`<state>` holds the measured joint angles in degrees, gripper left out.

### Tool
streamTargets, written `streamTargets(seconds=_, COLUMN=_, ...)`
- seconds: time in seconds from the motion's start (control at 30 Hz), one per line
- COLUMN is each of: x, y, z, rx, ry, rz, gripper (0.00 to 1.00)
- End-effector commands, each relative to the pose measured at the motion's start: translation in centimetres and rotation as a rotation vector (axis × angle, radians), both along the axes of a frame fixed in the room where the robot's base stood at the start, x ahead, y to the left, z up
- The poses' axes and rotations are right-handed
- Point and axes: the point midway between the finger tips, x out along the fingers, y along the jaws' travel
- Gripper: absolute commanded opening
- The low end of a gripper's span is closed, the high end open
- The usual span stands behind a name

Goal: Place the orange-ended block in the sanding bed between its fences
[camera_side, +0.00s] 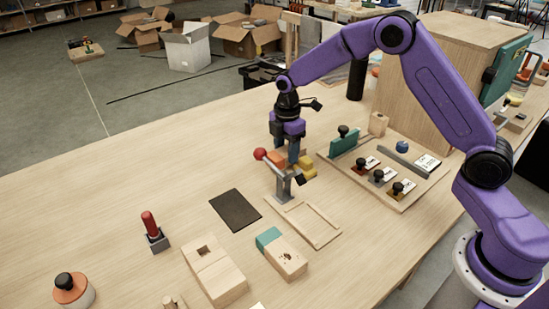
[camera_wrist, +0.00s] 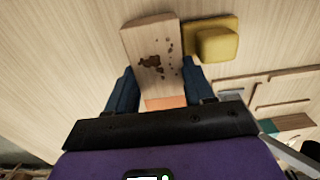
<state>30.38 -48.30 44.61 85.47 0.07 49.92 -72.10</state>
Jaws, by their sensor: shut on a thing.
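The orange-ended block (camera_wrist: 152,48) is pale wood with dark stains on its face; its orange end (camera_wrist: 165,102) lies nearest my palm in the wrist view. My gripper (camera_wrist: 160,75) is shut on it, one blue finger on each side. In the side view my gripper (camera_side: 287,152) is above the table behind the grey clamp stand, and only the orange part of the block (camera_side: 277,158) shows clearly. The sanding bed (camera_side: 320,232), a shallow pale wooden tray with raised strips, appears empty in front and to the right. Its edge also shows in the wrist view (camera_wrist: 262,83).
A grey clamp stand with a red knob (camera_side: 259,154) stands close to my gripper. A yellow piece (camera_wrist: 215,45) is beside the block. A teal-ended block (camera_side: 290,262), dark mat (camera_side: 235,210) and stamp board (camera_side: 405,190) surround the bed. The left table is mostly clear.

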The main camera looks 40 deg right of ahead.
Motion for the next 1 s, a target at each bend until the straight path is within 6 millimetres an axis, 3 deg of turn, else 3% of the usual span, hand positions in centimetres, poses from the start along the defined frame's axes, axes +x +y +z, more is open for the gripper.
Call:
streamTargets(seconds=0.17, x=0.0, y=1.2, z=-0.1, rx=0.001, ry=-0.002, rz=0.003, gripper=0.20)
streamTargets(seconds=0.37, x=0.0, y=4.3, z=-0.1, rx=0.000, ry=-0.001, rz=0.004, gripper=0.20)
streamTargets(seconds=0.47, x=-0.1, y=4.0, z=-1.2, rx=-0.001, ry=0.002, rz=0.000, gripper=0.20)
streamTargets(seconds=0.87, x=0.0, y=4.1, z=-1.6, rx=0.000, ry=0.000, rz=0.001, gripper=0.20)
streamTargets(seconds=0.9, x=0.0, y=4.0, z=-1.6, rx=0.000, ry=-0.001, rz=0.000, gripper=0.65)
streamTargets(seconds=0.93, x=0.0, y=4.0, z=-1.6, rx=0.000, ry=-0.001, rz=0.000, gripper=0.75)
streamTargets(seconds=1.0, x=0.0, y=4.0, z=-1.6, rx=0.000, ry=0.000, rz=0.000, gripper=0.78)
